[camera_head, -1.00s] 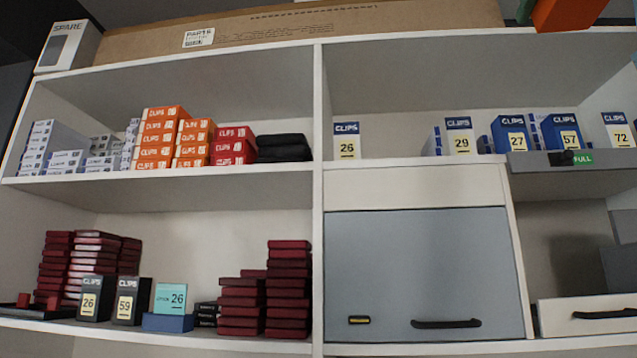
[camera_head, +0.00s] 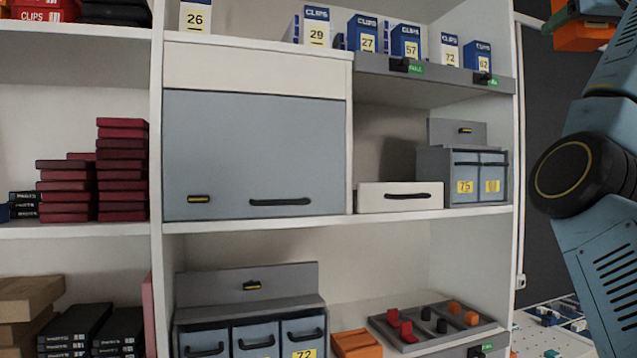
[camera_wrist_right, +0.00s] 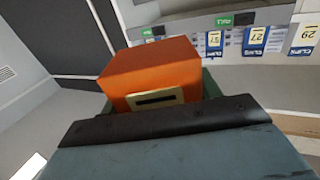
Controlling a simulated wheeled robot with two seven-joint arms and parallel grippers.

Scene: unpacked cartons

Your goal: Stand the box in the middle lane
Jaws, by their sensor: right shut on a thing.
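My right gripper (camera_head: 590,16) is at the top right of the head view, at the end of my blue arm. It is shut on an orange box (camera_head: 582,38), which is only partly visible there. In the right wrist view the orange box (camera_wrist_right: 150,72) sits at the jaws, with a cream label bearing a dark slot facing the camera. The held box is in the air, to the right of the shelf unit. A grey pull-out shelf (camera_head: 432,84) carries blue and white CLIPS boxes (camera_head: 405,42) in a row. I cannot tell which lane is the middle one. My left gripper is out of view.
A grey flap cabinet (camera_head: 255,150) and a cream drawer (camera_head: 399,198) are below. Grey bins (camera_head: 462,178) stand at right. A grey tray (camera_head: 435,325) holds red, black and orange pieces. The shelf's right upright (camera_head: 516,150) stands between the shelves and my arm.

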